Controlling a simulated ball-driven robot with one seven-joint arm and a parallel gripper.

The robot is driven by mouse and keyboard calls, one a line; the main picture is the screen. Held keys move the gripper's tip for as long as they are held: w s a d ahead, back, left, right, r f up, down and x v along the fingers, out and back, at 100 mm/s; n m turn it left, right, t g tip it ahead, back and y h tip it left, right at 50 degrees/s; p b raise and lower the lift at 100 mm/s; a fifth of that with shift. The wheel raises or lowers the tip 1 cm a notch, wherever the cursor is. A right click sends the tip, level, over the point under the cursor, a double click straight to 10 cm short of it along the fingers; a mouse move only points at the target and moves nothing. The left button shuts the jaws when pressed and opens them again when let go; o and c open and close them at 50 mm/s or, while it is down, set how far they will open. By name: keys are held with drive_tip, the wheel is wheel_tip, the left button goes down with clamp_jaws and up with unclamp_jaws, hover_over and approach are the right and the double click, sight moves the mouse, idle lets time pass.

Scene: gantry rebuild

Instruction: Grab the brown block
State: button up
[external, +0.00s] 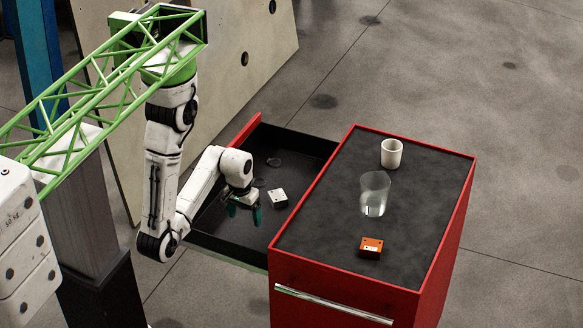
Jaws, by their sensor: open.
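No plainly brown block shows. An orange-brown block (371,247) with dark spots lies on the black top of the red cabinet, near its front edge. A whitish block (278,198) with dark spots lies in the open drawer (213,245). My gripper (245,213), with teal fingers, points down over the drawer, left of the whitish block and apart from it. It is open, and nothing shows between its fingers. The orange-brown block is well to its right, beyond the cabinet's left edge.
A clear glass (374,194) stands behind the orange-brown block on the cabinet top (325,215). A white cup (391,153) stands farther back. The drawer has raised walls.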

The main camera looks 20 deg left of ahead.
drive_tip(key=w+r+n+t+y+b, duration=0.2)
drive_tip(key=w, duration=0.7)
drive_tip(key=w+r+n+t+y+b, duration=0.1)
drive_tip(key=w+r+n+t, duration=0.15)
drive_tip(key=w, duration=0.65)
drive_tip(key=w+d+r+n+t+b, duration=0.1)
drive_tip(key=w+d+r+n+b, duration=0.1)
drive_tip(key=w+d+r+n, duration=0.4)
drive_tip(key=w+d+r+n+t+b, duration=0.1)
drive_tip(key=w+d+r+n+b, duration=0.15)
drive_tip(key=d+r, duration=0.5)
drive_tip(key=r+n+g+h+b, duration=0.1)
drive_tip(key=n+g+h+b, duration=0.2)
drive_tip(key=n+g+b, duration=0.4)
hover_over(374, 247)
drive_tip(key=shift+n+g, duration=0.3)
drive_tip(key=shift+g, duration=0.05)
drive_tip(key=f, duration=0.5)
drive_tip(key=shift+s+p, duration=0.25)
drive_tip(key=shift+p, duration=0.1)
drive_tip(key=shift+w+f, duration=0.15)
drive_tip(key=shift+f, duration=1.35)
drive_tip(key=shift+w+f, duration=0.15)
drive_tip(key=shift+f, duration=1.35)
